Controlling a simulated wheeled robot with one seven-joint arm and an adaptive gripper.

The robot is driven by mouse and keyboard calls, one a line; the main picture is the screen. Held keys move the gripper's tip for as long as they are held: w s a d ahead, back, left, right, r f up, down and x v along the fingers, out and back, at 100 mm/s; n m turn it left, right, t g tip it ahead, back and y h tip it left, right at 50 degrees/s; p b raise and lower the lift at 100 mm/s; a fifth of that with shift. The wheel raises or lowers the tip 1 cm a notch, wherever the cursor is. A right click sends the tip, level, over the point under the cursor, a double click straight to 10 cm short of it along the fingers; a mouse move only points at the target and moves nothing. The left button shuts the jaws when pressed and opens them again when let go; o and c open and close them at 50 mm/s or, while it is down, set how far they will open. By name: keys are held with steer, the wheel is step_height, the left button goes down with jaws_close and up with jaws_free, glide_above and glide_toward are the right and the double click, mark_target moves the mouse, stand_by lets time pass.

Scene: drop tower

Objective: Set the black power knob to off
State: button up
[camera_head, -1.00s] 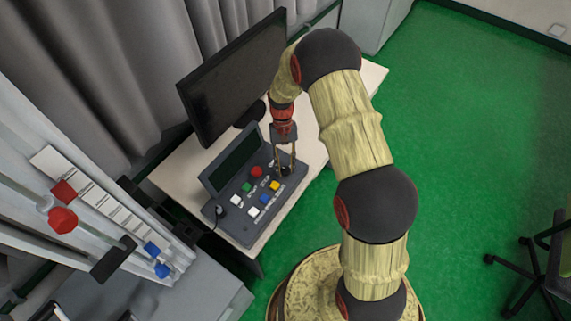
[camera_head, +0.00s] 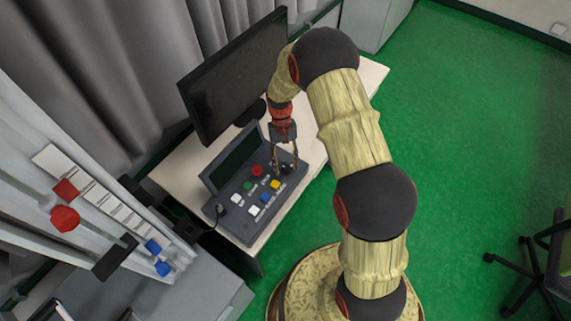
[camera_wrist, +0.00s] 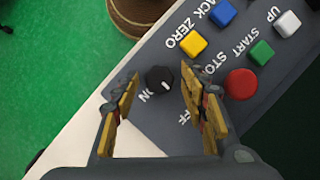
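The black power knob (camera_wrist: 158,80) sits on the grey control panel (camera_wrist: 140,118) in the wrist view, with a short pale mark on its top. The letters "ON" show at its lower left, and an "FF" ending shows to its lower right, partly behind a finger. My gripper (camera_wrist: 160,90) is open, with one finger on each side of the knob and visible gaps between them. In the head view, my gripper (camera_head: 285,167) is over the right end of the panel (camera_head: 222,220), and the knob is hard to make out there.
A monitor (camera_head: 235,75) stands behind the panel on the pale table (camera_head: 183,165).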

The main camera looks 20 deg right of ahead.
steer(key=shift+r, duration=0.1)
steer(key=v, duration=1.1)
steer(key=shift+w+r, duration=0.2)
steer(key=shift+r, duration=0.15)
steer(key=shift+w, duration=0.1)
steer(key=s+r+t, duration=0.3)
steer(key=s+r, duration=0.5)
steer(key=s, duration=0.1)
steer(key=s+r+n+t+b, duration=0.1)
steer(key=s+r+t, duration=0.2)
steer(key=s+r, duration=0.6)
steer(key=s+r+t, duration=0.4)
steer(key=s+r, duration=0.5)
steer(key=shift+s+a+n+h+b, duration=0.1)
steer(key=shift+a+n+h+b, duration=0.2)
steer(key=shift+a, duration=0.1)
